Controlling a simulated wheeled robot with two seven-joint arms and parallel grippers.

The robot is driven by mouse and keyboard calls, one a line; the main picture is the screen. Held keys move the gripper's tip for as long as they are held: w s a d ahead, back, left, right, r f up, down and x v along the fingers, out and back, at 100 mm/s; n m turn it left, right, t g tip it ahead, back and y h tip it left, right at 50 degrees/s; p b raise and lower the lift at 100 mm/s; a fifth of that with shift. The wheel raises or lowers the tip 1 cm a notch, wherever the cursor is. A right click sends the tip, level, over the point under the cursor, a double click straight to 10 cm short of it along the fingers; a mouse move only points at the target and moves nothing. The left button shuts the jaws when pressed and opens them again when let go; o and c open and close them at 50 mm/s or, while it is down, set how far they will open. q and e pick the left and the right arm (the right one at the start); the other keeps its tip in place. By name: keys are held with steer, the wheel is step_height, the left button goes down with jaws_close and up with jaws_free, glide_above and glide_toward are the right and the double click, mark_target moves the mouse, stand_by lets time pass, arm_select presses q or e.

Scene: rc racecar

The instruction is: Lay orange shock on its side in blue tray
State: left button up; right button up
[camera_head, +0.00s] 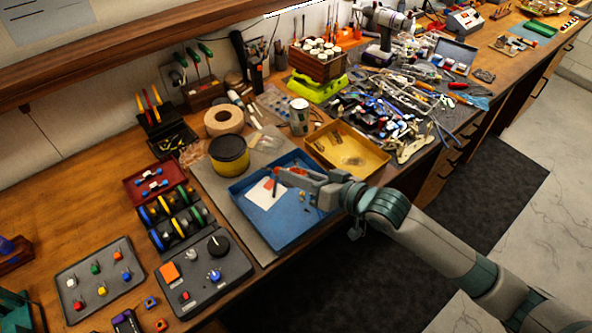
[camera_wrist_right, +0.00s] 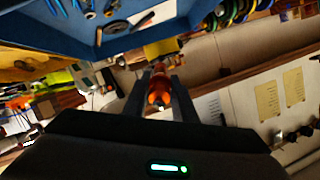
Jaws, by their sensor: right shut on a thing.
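The blue tray (camera_head: 310,222) lies on the bench near its front edge, with a white paper and a few small parts in it. It also shows at the top of the right wrist view (camera_wrist_right: 120,42). My right gripper (camera_head: 278,182) reaches in from the right and hangs over the tray. It is shut on the orange shock (camera_wrist_right: 158,90), which sits between the two fingers in the right wrist view. In the head view only a small orange-red bit shows at the fingertips. Its exact tilt and height above the tray are hard to tell. My left gripper is not in view.
A yellow tray (camera_head: 368,158) stands right behind the blue one. A black and yellow round tin (camera_head: 229,155) is behind left. A dark board with knobs (camera_head: 205,275) and a grey peg board (camera_head: 100,280) lie at left. Cluttered parts fill the bench at back right.

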steer(key=shift+f+b, duration=1.4)
steer(key=shift+f, duration=1.75)
steer(key=o, duration=1.1)
steer(key=shift+s+d, duration=0.35)
steer(key=shift+d, duration=0.05)
steer(key=shift+b+v, duration=2.5)
steer(key=shift+v, duration=5.75)
